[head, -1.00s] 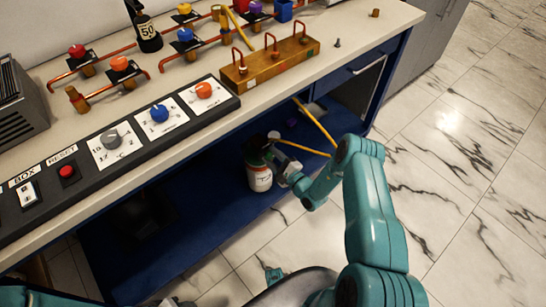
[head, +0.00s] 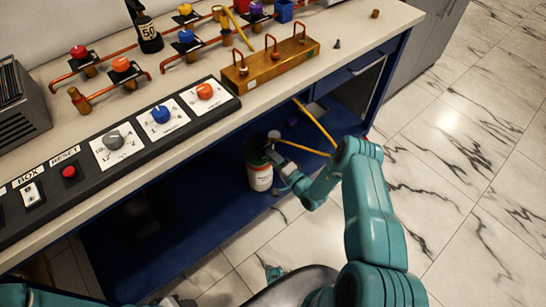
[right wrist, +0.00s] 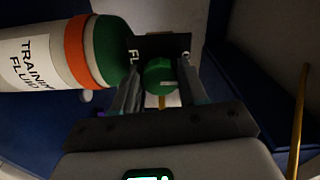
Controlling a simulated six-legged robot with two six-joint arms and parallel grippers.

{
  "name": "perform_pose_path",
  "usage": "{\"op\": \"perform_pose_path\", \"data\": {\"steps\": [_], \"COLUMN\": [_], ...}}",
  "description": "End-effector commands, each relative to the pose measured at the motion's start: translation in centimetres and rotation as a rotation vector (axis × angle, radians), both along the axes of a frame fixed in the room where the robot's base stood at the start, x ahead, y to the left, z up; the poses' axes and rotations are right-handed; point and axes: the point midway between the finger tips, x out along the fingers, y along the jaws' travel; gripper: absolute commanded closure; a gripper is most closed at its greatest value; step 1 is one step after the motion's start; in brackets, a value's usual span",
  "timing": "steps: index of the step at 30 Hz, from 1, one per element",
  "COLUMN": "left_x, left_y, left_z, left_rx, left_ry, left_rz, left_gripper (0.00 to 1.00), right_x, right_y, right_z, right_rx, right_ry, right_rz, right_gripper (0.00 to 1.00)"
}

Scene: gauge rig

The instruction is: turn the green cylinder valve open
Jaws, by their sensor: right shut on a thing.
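The gas cylinder (head: 260,178), white with an orange band and green shoulder, stands upright on the blue lower shelf under the bench. In the right wrist view the cylinder (right wrist: 75,55) lies sideways, with "TRAINING FLUID" on its label. Its round green valve knob (right wrist: 159,75) with a pale mark sits between the fingers of my right gripper (right wrist: 157,88), which is shut on it. In the head view my right gripper (head: 272,153) reaches the cylinder's top from the right; the knob is hard to make out there. My left gripper is not in view.
The bench top (head: 215,130) overhangs the shelf (head: 215,215). A thin yellow rod (head: 315,124) slants down near my right wrist and also shows in the right wrist view (right wrist: 299,110). A control panel (head: 130,150) lines the bench's front edge. Marble floor is clear at right.

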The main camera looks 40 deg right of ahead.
Motion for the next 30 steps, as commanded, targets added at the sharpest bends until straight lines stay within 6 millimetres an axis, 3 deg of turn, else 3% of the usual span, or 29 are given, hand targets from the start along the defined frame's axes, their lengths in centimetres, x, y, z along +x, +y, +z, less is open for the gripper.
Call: {"op": "perform_pose_path", "data": {"steps": [19, 20, 21, 22, 30], "left_x": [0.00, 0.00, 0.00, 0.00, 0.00], "left_y": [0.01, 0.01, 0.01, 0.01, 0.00], "left_z": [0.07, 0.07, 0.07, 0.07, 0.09], "left_rx": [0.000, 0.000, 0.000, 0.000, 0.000], "left_ry": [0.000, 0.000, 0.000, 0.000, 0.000], "left_rz": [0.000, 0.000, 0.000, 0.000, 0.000], "left_gripper": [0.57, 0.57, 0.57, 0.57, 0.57], "right_x": [0.01, 0.01, 0.00, 0.00, -0.04], "right_y": [-0.03, -0.03, -0.03, -0.03, -0.02], "right_z": [-0.01, -0.01, -0.01, -0.01, 0.00], "right_rx": [-0.048, -0.048, -0.048, -0.048, -0.046], "right_ry": [-0.004, -0.004, -0.004, -0.004, -0.004], "right_rz": [0.000, 0.000, 0.000, 0.000, 0.000], "right_gripper": [0.88, 0.52, 0.39, 0.32, 0.32]}}
